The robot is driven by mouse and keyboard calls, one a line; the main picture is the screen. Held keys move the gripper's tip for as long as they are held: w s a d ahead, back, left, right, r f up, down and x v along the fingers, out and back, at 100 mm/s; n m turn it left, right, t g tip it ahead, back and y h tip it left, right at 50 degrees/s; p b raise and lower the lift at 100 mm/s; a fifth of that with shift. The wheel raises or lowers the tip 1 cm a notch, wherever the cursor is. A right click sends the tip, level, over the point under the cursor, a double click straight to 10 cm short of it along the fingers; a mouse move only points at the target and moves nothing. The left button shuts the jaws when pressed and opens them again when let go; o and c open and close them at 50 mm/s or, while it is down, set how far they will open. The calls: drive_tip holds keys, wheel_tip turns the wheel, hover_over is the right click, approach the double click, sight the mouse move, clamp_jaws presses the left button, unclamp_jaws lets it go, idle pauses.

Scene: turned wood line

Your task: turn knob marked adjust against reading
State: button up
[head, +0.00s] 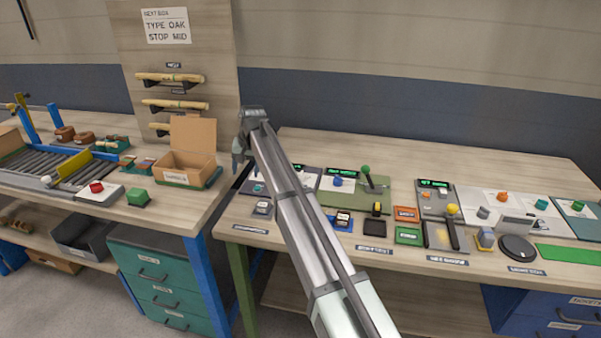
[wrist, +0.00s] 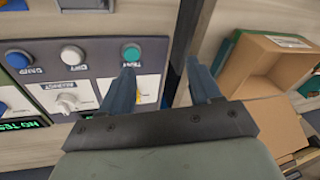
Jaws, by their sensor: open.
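In the wrist view a dark panel carries a white knob (wrist: 68,102) under an upside-down label that seems to read ADJUST. A lit green reading (wrist: 22,124) shows at the lower left of that view, cut off, with the letters "NO TE". My gripper (wrist: 160,68) is open and empty. Its left finger is over the panel's right part, right of the knob and apart from it, and partly covers another dial. Its right finger is past the panel edge. In the head view my gripper (head: 240,152) is above the bench's left end, and my arm hides much of the panel.
Blue, white and teal buttons (wrist: 132,52) line the panel in the wrist view. An open cardboard box (head: 187,166) stands left of my gripper on the neighbouring bench. Several other panels, buttons and a lever (head: 366,172) fill the bench to the right.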

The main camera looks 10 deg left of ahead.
sight(301, 172)
drive_tip(key=w+d+r+m+g+h, duration=0.1)
drive_tip(key=w+d+r+m, duration=0.2)
drive_tip(key=w+d+m, duration=0.4)
drive_tip(key=w+d+r+m+h, duration=0.2)
drive_tip(key=w+d+r+m, duration=0.25)
drive_tip(key=d, duration=0.35)
drive_tip(key=shift+n, duration=0.25)
drive_tip(key=f, duration=0.9)
drive_tip(key=w+f, duration=0.1)
drive_tip(key=f, duration=0.4)
drive_tip(key=shift+d+f, duration=0.2)
drive_tip(key=shift+f, duration=0.05)
drive_tip(key=c, duration=1)
drive_tip(key=shift+c, duration=0.2)
